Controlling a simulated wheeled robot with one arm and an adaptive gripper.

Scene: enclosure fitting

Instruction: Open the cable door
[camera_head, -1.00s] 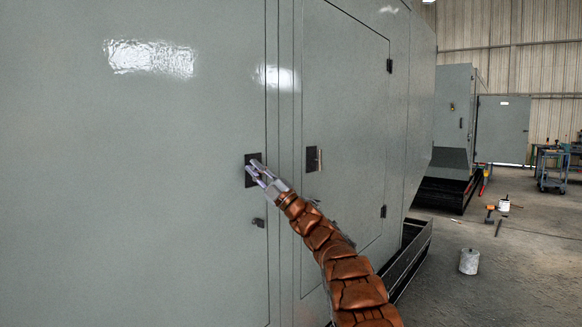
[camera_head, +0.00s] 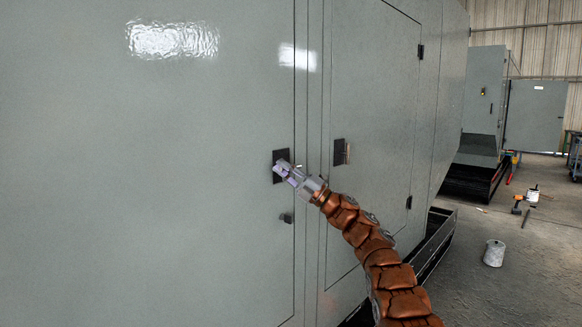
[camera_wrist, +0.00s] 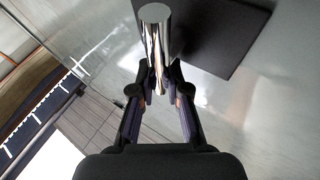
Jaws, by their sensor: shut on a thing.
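A large grey cabinet door (camera_head: 150,180) fills the left of the head view and looks flush with its frame. A black latch plate (camera_head: 277,158) with a handle sits near its right edge. My gripper (camera_head: 286,168) reaches this plate from the lower right. In the wrist view, a shiny metal handle (camera_wrist: 155,30) stands out from the black plate (camera_wrist: 225,45), and my fingers (camera_wrist: 157,88) are shut on it. The fingers partly hide the handle and plate in the head view. I cannot tell whether this door is labelled as the cable door.
A narrower grey door (camera_head: 375,110) with its own latch plate (camera_head: 341,152) is to the right, closed. A small dark lock (camera_head: 286,217) sits below the gripped handle. A white bucket (camera_head: 494,253) and several tools lie on the open floor at the right.

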